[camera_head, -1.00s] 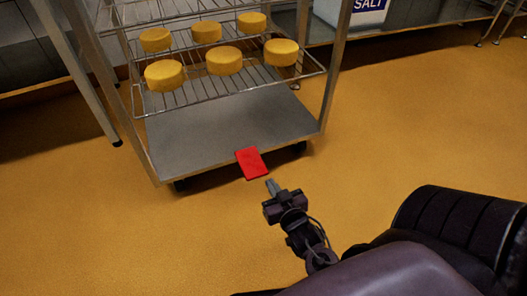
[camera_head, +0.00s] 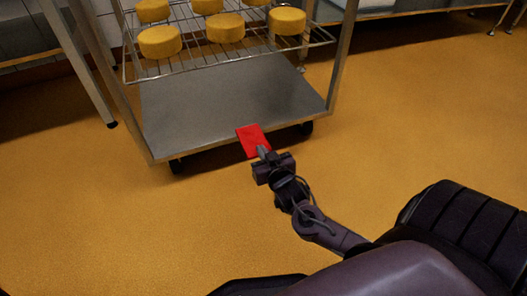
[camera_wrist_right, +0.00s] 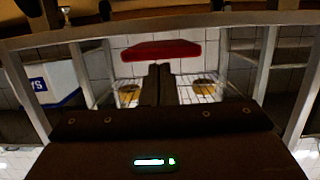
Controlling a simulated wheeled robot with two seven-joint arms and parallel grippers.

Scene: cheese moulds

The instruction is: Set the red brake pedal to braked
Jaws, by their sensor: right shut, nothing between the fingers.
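The red brake pedal (camera_head: 249,136) is a flat plate sticking out from the front edge of the cart's bottom shelf. My right gripper (camera_head: 262,150) is shut and empty. In the head view its fingertips overlap the pedal's lower right part; whether they touch it I cannot tell. The pedal also shows in the right wrist view (camera_wrist_right: 160,49) as a red bar just beyond the tips of the shut fingers (camera_wrist_right: 160,72). My left gripper is not in view.
The wheeled cart (camera_head: 215,95) carries several yellow cheeses (camera_head: 225,28) on a wire rack (camera_head: 190,65) above its bare bottom shelf. A dark caster (camera_head: 306,128) shows under its right side. The orange floor (camera_head: 400,120) is clear right of the cart.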

